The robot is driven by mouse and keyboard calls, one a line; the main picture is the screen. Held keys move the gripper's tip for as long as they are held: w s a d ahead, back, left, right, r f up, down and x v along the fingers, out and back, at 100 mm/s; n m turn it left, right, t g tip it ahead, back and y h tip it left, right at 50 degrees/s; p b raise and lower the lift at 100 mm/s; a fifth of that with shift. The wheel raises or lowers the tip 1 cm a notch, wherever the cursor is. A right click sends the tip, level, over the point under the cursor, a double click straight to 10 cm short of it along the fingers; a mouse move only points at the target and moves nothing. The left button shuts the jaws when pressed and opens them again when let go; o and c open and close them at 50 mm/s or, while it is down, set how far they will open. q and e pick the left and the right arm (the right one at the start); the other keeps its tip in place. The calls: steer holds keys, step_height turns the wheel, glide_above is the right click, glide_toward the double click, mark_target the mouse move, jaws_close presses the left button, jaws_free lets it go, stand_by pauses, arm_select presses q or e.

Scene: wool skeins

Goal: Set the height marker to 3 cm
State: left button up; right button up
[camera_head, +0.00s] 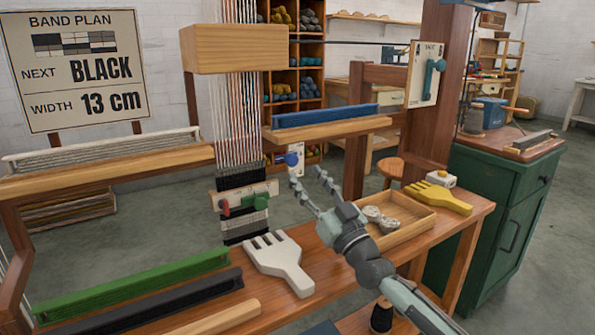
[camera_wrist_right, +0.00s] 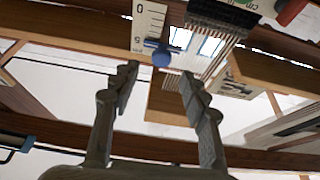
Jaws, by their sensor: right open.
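The height marker is a blue round knob (camera_head: 291,159) on a small pale scale plate (camera_head: 282,148), just right of the hanging warp threads. In the right wrist view, the knob (camera_wrist_right: 161,57) sits on a short blue bar across the plate (camera_wrist_right: 148,22). In the wrist view the knob lies between and just beyond the fingertips (camera_wrist_right: 158,75). My left gripper is out of view.
A wooden bar with red and green pieces (camera_head: 245,197) crosses the woven band left of the knob. A white comb (camera_head: 279,262), a wooden tray (camera_head: 425,222) and a yellow comb (camera_head: 438,197) lie on the bench. A blue-topped beam (camera_head: 325,115) runs above the knob.

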mark_target(294, 161)
steer(key=shift+x, duration=2.4)
steer(key=shift+f, duration=0.1)
jaws_close()
